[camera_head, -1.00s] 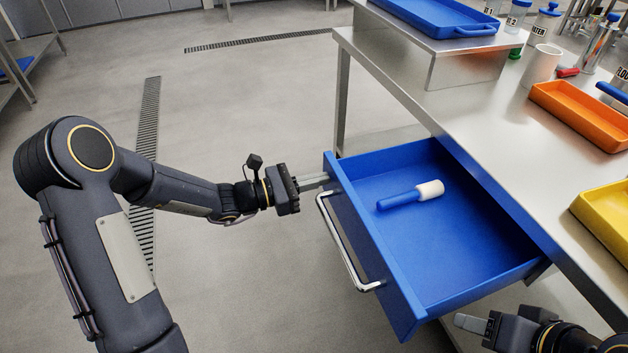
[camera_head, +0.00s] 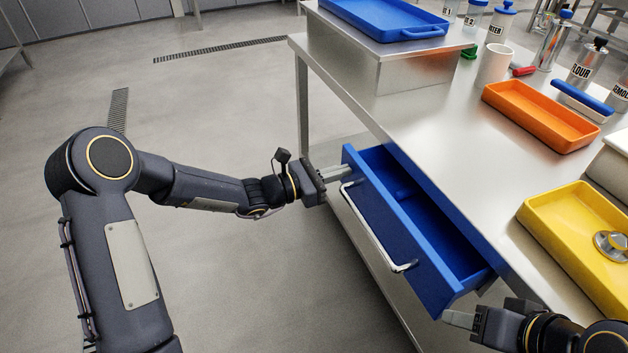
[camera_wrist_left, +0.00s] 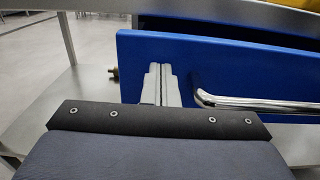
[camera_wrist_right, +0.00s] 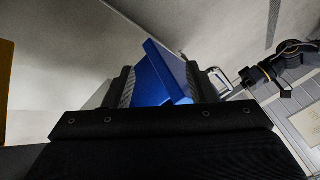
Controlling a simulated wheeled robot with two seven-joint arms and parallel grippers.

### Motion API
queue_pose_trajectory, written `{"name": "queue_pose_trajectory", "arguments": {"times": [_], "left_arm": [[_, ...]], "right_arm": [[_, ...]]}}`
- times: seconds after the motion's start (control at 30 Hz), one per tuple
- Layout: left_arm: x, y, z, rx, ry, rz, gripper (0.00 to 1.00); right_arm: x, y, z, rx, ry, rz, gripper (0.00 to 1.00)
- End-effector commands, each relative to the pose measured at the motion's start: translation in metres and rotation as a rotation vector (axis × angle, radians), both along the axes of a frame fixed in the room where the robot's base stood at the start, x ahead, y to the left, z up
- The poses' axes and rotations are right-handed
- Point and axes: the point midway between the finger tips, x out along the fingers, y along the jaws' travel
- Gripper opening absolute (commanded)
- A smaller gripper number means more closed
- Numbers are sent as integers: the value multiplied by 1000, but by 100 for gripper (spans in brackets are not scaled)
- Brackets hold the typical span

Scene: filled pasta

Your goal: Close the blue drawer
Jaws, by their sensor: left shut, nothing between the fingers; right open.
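The blue drawer (camera_head: 400,238) under the steel table is partly open, its front standing out from the table edge. A chrome bar handle (camera_head: 376,230) runs across its front. My left gripper (camera_head: 336,173) is shut and empty, its fingertips at the drawer front near the far end of the handle. In the left wrist view the shut fingers (camera_wrist_left: 160,85) lie against or just before the blue front, left of the handle. My right gripper (camera_head: 462,318) is open near the drawer's near end. In the right wrist view the drawer's near corner (camera_wrist_right: 160,75) shows between its fingers; contact is unclear.
On the steel table (camera_head: 440,130) stand a blue tray (camera_head: 350,20) on a raised shelf, an orange tray (camera_head: 540,115), a yellow tray (camera_head: 560,225), a white cup (camera_head: 493,65) and several labelled containers. The floor left of the drawer is clear.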

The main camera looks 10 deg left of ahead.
Motion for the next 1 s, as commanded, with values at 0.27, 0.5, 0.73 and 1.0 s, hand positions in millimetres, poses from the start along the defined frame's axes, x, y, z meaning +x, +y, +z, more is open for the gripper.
{"name": "queue_pose_trajectory", "arguments": {"times": [0.27,0.5,0.73,1.0], "left_arm": [[30,-54,-1,-2,-1,-2,0],[44,-77,0,-1,0,-1,0],[49,-85,1,-1,0,1,0],[50,-86,2,-3,-3,2,0]], "right_arm": [[0,0,-9,0,0,0,51],[0,0,-12,0,0,0,51],[0,0,-12,0,0,0,51],[0,0,-12,0,0,0,51]]}}
